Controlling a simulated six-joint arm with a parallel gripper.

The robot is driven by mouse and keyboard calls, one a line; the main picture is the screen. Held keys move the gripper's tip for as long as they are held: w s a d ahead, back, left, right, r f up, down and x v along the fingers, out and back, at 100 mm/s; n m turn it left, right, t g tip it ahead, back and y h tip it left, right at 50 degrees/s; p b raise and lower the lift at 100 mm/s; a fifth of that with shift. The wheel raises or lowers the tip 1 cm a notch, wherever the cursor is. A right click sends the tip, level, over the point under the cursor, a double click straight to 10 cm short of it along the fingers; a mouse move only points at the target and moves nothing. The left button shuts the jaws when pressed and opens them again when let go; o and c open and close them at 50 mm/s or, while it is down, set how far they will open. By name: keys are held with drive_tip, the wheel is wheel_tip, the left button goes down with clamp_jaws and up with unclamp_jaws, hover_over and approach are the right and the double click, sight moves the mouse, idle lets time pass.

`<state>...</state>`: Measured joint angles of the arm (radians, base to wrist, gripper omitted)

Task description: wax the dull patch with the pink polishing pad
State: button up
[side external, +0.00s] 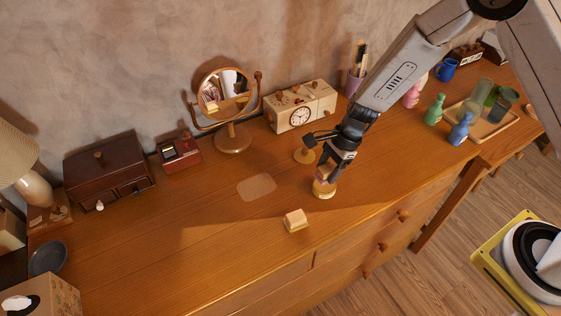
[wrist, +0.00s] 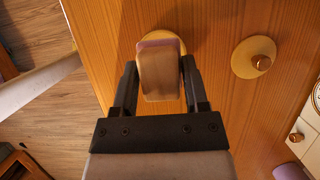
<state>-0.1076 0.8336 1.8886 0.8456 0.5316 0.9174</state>
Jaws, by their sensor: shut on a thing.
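The pink polishing pad (wrist: 158,72) has a wooden back and a pinkish-purple edge. My gripper (side external: 326,170) is shut on it, with one finger on each side in the wrist view (wrist: 160,66). The pad is right over a round, shallow, gold-coloured tin (side external: 324,194), which also shows behind it in the wrist view (wrist: 180,42). I cannot tell whether pad and tin touch. The dull patch (side external: 257,187) is a pale, rounded area on the wooden top, left of my gripper in the side view.
A knobbed round lid (side external: 305,156) lies behind the tin. A cream-and-tan block (side external: 296,220) sits near the front edge. A mirror (side external: 224,100), clock box (side external: 300,108), red box (side external: 180,153) and dark drawer box (side external: 108,173) line the back. The top around the patch is clear.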

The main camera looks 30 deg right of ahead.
sight(324, 169)
drive_tip(key=shift+f, duration=0.95)
drive_tip(key=shift+f, duration=0.65)
idle(2.1)
drive_tip(key=shift+r, duration=0.15)
drive_tip(key=shift+r, duration=3.45)
drive_tip(key=n, duration=0.1)
drive_tip(key=d+r+n+g, duration=0.1)
drive_tip(key=n, duration=0.2)
drive_tip(key=shift+s+d+r+g, duration=0.25)
drive_tip(key=shift+r+g, duration=0.05)
drive_tip(key=s+d+r+n+g+h, duration=0.2)
drive_tip(key=d+r+n+h, duration=0.2)
drive_tip(key=d+n, duration=0.6)
drive_tip(key=shift+r+n+g, duration=0.4)
drive_tip(key=shift+r+n, duration=0.8)
drive_tip(key=shift+n, duration=0.8)
